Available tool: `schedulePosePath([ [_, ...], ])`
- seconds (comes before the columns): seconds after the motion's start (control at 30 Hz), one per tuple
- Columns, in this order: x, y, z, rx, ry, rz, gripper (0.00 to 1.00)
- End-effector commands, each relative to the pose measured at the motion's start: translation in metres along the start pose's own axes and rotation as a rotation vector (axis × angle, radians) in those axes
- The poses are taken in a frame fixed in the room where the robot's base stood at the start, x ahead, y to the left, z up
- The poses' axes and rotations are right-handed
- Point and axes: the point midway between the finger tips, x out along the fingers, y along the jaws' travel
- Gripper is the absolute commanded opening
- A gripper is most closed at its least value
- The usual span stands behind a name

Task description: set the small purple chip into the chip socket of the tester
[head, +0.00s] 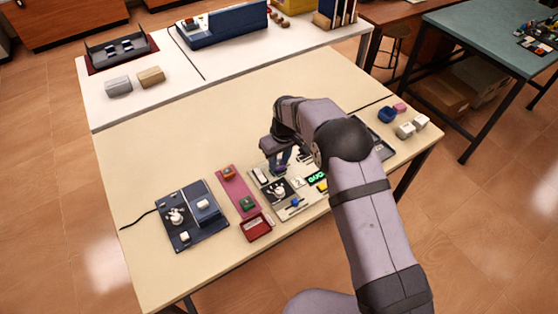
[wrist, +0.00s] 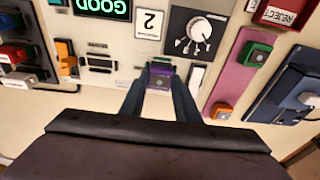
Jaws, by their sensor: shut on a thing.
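The small purple chip (wrist: 160,77) is between the fingertips of my gripper (wrist: 160,72), which is shut on it. In the head view my gripper (head: 279,168) is low over the back part of the tester (head: 292,207). In the wrist view the tester shows a dark dial plate (wrist: 197,34), a white card marked 2 (wrist: 149,24), a green GOOD display (wrist: 103,8) and a pale slot-like piece (wrist: 195,76). I cannot make out the chip socket for certain; the chip and fingers may hide it. I cannot tell whether the chip touches the tester.
A pink strip (head: 231,183) with an orange and a green chip lies left of the tester. A red REJECT tray (head: 257,229) is in front of it. A dark blue panel (head: 178,237) stands further left. The table's back left (head: 150,150) is clear.

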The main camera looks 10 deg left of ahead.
Motion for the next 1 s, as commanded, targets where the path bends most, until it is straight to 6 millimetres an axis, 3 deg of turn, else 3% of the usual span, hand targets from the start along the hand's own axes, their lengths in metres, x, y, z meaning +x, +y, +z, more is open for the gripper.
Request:
schedulePosePath([
  [1.0,0.0057,0.0,0.0008,0.0,0.0,0.0,0.13],
])
